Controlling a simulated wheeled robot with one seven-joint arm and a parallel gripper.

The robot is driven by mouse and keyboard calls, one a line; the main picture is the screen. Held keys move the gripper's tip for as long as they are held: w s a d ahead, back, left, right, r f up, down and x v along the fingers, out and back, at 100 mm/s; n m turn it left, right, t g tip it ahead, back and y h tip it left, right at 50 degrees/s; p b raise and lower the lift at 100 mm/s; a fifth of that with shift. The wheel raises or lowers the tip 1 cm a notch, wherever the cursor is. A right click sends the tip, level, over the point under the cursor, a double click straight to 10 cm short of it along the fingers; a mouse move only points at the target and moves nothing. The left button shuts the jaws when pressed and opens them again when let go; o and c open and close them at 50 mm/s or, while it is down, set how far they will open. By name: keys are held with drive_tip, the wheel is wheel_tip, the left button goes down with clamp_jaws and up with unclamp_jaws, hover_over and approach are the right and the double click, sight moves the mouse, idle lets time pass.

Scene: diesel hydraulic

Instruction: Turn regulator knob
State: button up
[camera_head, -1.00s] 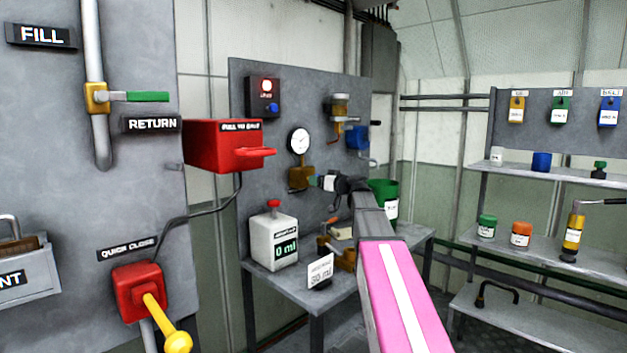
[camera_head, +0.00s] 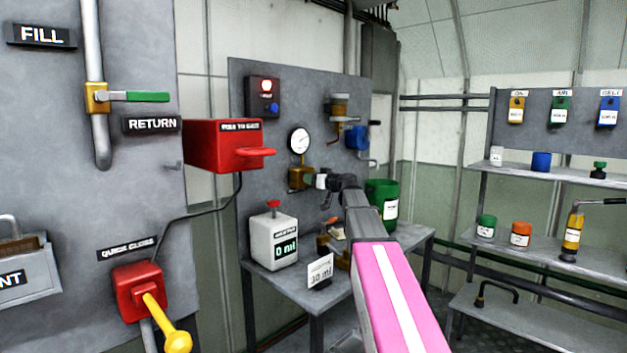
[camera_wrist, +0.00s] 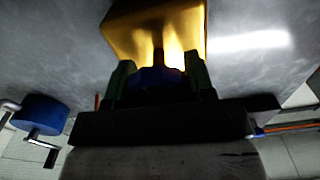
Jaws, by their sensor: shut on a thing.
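The brass regulator body (camera_head: 297,178) is on the grey wall panel, below a round white pressure gauge (camera_head: 300,141). My gripper (camera_head: 311,181) is at the right side of the regulator. In the wrist view the brass body (camera_wrist: 125,32) fills the upper middle. The green fingertips of my gripper (camera_wrist: 158,77) stand on both sides of a dark blue regulator knob (camera_wrist: 157,75) in front of the brass. The gripper is shut on this knob. My fingers and wrist hide most of the knob in the head view.
A white jug (camera_head: 273,240) with a red cap and a small sign (camera_head: 320,271) stand on the bench below. A green container (camera_head: 388,208) is right of my arm. A red box (camera_head: 225,147) juts out at the left. A blue part (camera_head: 357,137) is on the panel.

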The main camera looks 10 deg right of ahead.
drive_tip(key=shift+m, duration=0.4)
drive_tip(key=m, duration=0.5)
drive_tip(key=shift+d+f, duration=0.1)
drive_tip(key=m, duration=0.6)
drive_tip(key=shift+w+d+f+m, duration=0.1)
drive_tip(key=shift+f+m, duration=0.05)
drive_tip(key=shift+m, duration=0.25)
drive_tip(key=m, duration=0.6)
drive_tip(key=shift+f, duration=0.15)
drive_tip(key=m, duration=0.5)
drive_tip(key=shift+f+m, duration=0.1)
drive_tip(key=shift+m, duration=0.3)
drive_tip(key=o, duration=0.9)
